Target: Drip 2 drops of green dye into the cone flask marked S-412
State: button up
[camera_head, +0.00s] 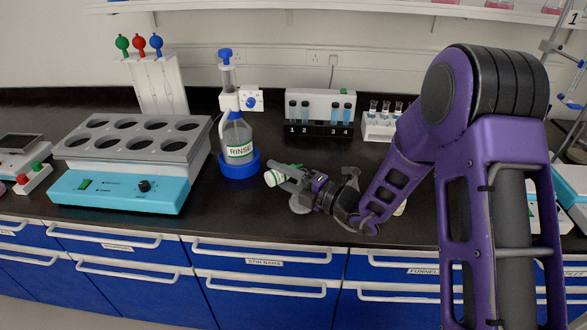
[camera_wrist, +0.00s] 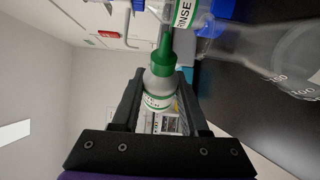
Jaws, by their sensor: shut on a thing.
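A small white dropper bottle (camera_head: 273,178) with a green cap and nozzle is held by my gripper (camera_head: 289,177), tilted over on its side above the bench. In the wrist view the bottle (camera_wrist: 159,88) sits between the two dark fingers (camera_wrist: 158,95), its green nozzle pointing away from my palm. A clear glass flask with graduation marks (camera_wrist: 285,65) shows at the right of the wrist view, apart from the bottle. In the head view a clear glass base (camera_head: 299,205) shows just below my gripper, mostly hidden by it. I cannot read an S-412 mark.
The RINSE bottle (camera_head: 238,140) stands in a blue base (camera_head: 239,165) behind and left of my gripper. A block with several round wells (camera_head: 133,165) is at left. A numbered vial rack (camera_head: 319,128) and a small white rack (camera_head: 380,128) stand behind. Bare bench lies between.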

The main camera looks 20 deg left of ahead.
jog(key=shift+r+m+y, duration=0.1)
jog(key=shift+m+y, duration=0.2)
jog(key=shift+m, duration=0.5)
jog(key=m+p, duration=0.1)
jog(key=r+m+p, duration=0.1)
jog(key=shift+w+d+r+t+y+p, duration=0.2)
jog(key=shift+d+r+t+y+p, duration=0.05)
jog(key=shift+t+y+p, duration=0.15)
jog(key=shift+r+m+b, duration=0.15)
jog(key=shift+m+b, duration=0.15)
jog(key=shift+m, duration=0.5)
dwell(1.2)
jog(key=f+n, duration=0.1)
jog(key=n, duration=0.1)
jog(key=f+n+h, duration=0.1)
jog(key=n, duration=0.1)
jog(key=f+n+g, duration=0.1)
jog(key=n, duration=0.1)
jog(key=shift+s+a+f+h, duration=0.2)
jog(key=shift+f+h, duration=0.05)
jog(key=shift+h, duration=0.15)
jog(key=shift+r, duration=0.15)
